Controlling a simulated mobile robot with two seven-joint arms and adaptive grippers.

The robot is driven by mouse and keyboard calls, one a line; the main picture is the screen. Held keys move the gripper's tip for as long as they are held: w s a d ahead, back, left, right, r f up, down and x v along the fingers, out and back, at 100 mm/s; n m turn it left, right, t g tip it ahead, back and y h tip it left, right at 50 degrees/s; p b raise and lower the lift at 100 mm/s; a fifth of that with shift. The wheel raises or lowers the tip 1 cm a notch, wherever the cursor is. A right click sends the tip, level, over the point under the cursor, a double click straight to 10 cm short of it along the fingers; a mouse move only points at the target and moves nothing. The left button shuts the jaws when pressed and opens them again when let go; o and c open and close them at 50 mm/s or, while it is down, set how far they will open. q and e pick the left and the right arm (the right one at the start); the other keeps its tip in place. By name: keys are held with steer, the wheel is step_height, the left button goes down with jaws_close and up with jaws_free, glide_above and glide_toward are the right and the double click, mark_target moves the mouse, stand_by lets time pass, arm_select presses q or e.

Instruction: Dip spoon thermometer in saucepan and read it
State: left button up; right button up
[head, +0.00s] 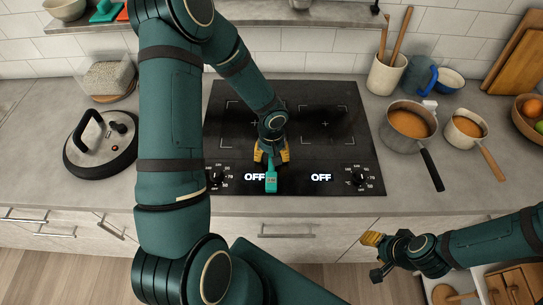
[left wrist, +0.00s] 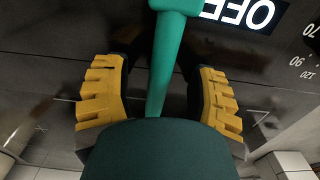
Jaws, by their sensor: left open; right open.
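The teal spoon thermometer (head: 271,182) lies at the front of the black cooktop, between the two OFF displays, its small screen end toward me. My left gripper (head: 271,153) is open above it. In the left wrist view the teal handle (left wrist: 164,65) runs between the two open yellow fingers (left wrist: 160,98), with gaps on both sides. A grey saucepan (head: 408,124) with orange contents and a black handle stands on the counter right of the cooktop. A smaller cream saucepan (head: 464,128) with a wooden handle stands beside it. My right gripper (head: 374,256) is open and empty in front of the counter.
The cooktop (head: 325,120) is otherwise clear. A round lid-like item (head: 100,145) and a clear container (head: 106,76) are at left. A utensil crock (head: 386,74), blue jug (head: 418,74) and fruit bowl (head: 529,113) are at right. Drawers run below the counter.

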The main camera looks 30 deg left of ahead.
arm_select(q)
jaws_close()
steer(key=shift+r, duration=0.1)
steer(key=shift+r+p, duration=1.75)
steer(key=shift+r, duration=3.2)
steer(key=shift+f, duration=0.1)
